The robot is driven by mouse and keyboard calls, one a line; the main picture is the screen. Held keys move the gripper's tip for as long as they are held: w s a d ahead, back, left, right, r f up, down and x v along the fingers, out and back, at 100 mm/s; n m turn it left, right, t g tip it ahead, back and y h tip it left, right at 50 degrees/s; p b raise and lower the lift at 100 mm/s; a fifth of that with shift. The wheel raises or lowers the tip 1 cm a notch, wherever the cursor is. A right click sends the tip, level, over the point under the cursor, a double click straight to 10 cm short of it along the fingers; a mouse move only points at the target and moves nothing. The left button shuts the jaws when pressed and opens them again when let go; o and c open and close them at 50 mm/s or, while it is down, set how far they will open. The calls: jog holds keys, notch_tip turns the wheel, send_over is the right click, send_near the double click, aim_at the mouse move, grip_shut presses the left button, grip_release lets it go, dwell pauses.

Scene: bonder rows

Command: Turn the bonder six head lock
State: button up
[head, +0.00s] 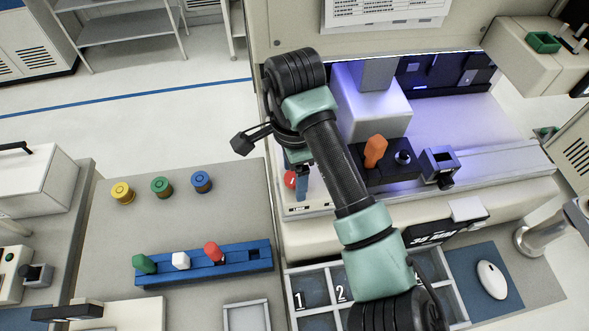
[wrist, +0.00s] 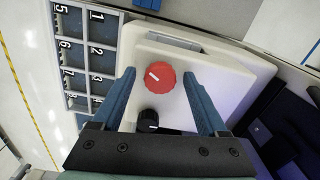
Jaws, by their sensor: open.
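A round red knob (wrist: 160,76) with a white mark sits on the bonder's pale front panel (wrist: 215,70). The mark points up and to the left in the wrist view. A black knob (wrist: 148,120) is just beside it. My gripper (wrist: 159,75) is open, its two blue fingers on either side of the red knob with gaps showing; its height above the panel is unclear. In the head view the red knob (head: 290,179) is partly hidden by my gripper (head: 302,188). An orange lever (head: 375,152) stands on a dark block. No label naming the head lock is readable.
A numbered compartment tray (head: 310,292) lies in front of the bonder. At left, a bench holds a blue rack (head: 200,265) with coloured handles and several round knobs. A white block (head: 370,105) stands inside the lit machine bay.

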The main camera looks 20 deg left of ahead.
jog(key=shift+f, duration=0.15)
grip_shut()
dwell(0.4)
